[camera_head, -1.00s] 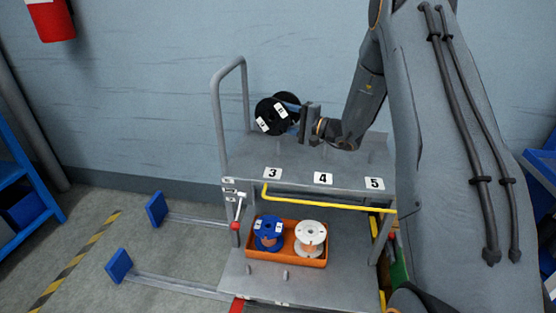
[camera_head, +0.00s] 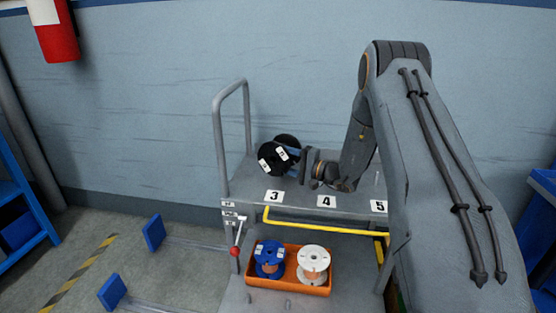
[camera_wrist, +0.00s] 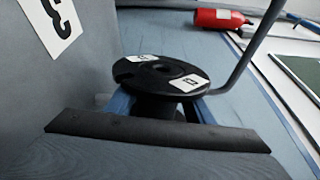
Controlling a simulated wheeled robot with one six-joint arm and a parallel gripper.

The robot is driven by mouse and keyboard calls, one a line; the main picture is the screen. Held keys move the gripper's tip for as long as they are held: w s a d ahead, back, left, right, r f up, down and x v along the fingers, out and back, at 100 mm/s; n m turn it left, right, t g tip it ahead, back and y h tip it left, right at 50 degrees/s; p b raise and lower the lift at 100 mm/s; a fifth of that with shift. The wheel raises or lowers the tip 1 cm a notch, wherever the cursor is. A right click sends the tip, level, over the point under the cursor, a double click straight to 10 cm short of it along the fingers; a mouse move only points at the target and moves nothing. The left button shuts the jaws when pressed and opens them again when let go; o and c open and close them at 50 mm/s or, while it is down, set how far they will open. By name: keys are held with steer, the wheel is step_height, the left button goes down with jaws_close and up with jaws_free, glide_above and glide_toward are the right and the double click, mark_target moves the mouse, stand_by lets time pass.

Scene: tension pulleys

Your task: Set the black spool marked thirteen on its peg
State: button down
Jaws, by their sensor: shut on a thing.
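The black spool (camera_head: 272,158) is held on its side by my gripper (camera_head: 288,153) at the left end of the cart's upper shelf, behind the label 3 (camera_head: 274,197). White tags show on its flange. In the wrist view the black spool (camera_wrist: 160,76) sits between the blue fingers of my gripper (camera_wrist: 165,105), which are shut on its core. The tag marks are too small to read surely. The peg by label 3 is not clearly visible; the spool and gripper may hide it. I cannot tell whether the spool touches the shelf.
An orange tray (camera_head: 306,286) on the lower shelf holds a blue spool (camera_head: 269,258) and a white spool (camera_head: 313,263). A grey handle rail (camera_head: 217,140) rises at the cart's left end. Labels 4 (camera_head: 326,202) and 5 (camera_head: 379,207) mark the shelf's front edge.

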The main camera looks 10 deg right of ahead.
steer(key=shift+f, duration=0.2)
steer(key=c, duration=0.8)
jaws_free()
steer(key=shift+c, duration=0.2)
steer(key=shift+r, duration=0.15)
